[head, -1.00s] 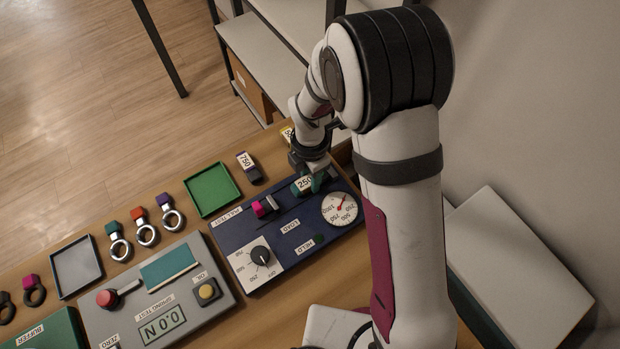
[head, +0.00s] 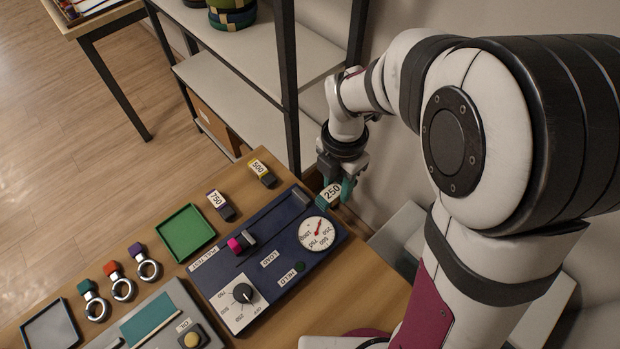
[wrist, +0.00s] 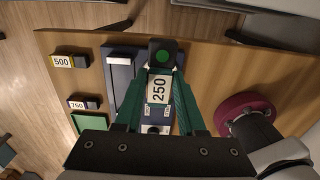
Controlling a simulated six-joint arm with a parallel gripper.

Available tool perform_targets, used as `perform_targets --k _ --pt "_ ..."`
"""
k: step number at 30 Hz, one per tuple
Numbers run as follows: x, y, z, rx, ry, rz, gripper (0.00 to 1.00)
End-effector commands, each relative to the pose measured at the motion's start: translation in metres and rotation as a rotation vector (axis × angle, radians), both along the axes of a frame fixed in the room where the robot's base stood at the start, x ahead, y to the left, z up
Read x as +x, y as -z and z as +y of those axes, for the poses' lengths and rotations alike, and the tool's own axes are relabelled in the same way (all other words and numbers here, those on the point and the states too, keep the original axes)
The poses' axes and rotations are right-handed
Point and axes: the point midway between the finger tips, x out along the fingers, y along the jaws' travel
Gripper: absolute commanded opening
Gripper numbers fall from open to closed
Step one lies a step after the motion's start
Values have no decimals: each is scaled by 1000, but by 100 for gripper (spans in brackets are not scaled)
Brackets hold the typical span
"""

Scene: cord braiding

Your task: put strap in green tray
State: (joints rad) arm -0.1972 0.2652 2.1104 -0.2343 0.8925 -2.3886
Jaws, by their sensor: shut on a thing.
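My gripper (head: 331,186) is shut on a block labelled 250 (head: 333,194). The block shows between the teal fingers in the wrist view (wrist: 158,90), its dark end with a green dot pointing away. My gripper is near the right end of the blue pull-test panel (head: 275,262), apart from the green tray (head: 187,229). The tray is empty, left of the panel. A magenta-ended strap piece (head: 240,243) sits at the panel's slot. Teal (head: 88,287), red (head: 113,270) and purple (head: 137,250) ended straps with metal rings lie left of the tray. Which strap the task means, I cannot tell.
Blocks labelled 750 (head: 220,205) and 500 (head: 262,173) stand along the table's far edge. A grey tray (head: 50,325) lies at far left. The panel has a dial gauge (head: 318,232) and a knob (head: 242,292). A shelf unit (head: 230,60) stands behind the table.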

Motion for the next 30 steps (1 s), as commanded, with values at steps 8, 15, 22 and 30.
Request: perform_targets --k 8,15,22,30 --pt "22 5 60 -1 303 0 0" --pt "23 28 186 -2 844 1 0" --pt "-20 56 298 -2 1352 0 0" --pt "-45 72 337 -2 1563 -1 0"
